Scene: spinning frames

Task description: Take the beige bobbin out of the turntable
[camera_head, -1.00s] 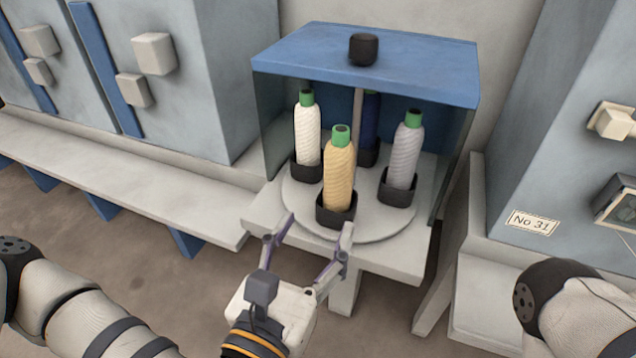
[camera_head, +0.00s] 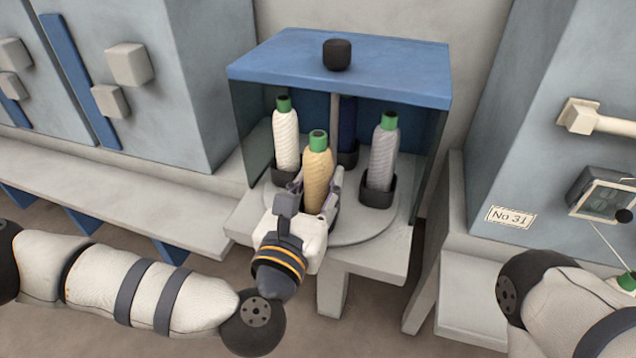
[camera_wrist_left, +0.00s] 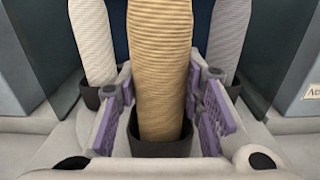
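The beige bobbin (camera_head: 318,172) with a green top stands upright in a dark cup at the front of the round turntable (camera_head: 358,232). My left gripper (camera_head: 318,183) is at the bobbin, with a finger on each side. In the left wrist view the beige bobbin (camera_wrist_left: 160,75) stands between the purple finger pads (camera_wrist_left: 161,118), and gaps show on both sides, so the gripper is open around it. The dark cup (camera_wrist_left: 160,146) shows at its base. My right gripper is out of view; only part of that arm shows at the right.
A white bobbin (camera_head: 286,142), a grey bobbin (camera_head: 383,155) and a dark blue bobbin (camera_head: 347,125) stand in other cups. A blue roof (camera_head: 345,65) covers the turntable, with glass panels at the sides. A grey-blue cabinet (camera_head: 545,130) stands at right.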

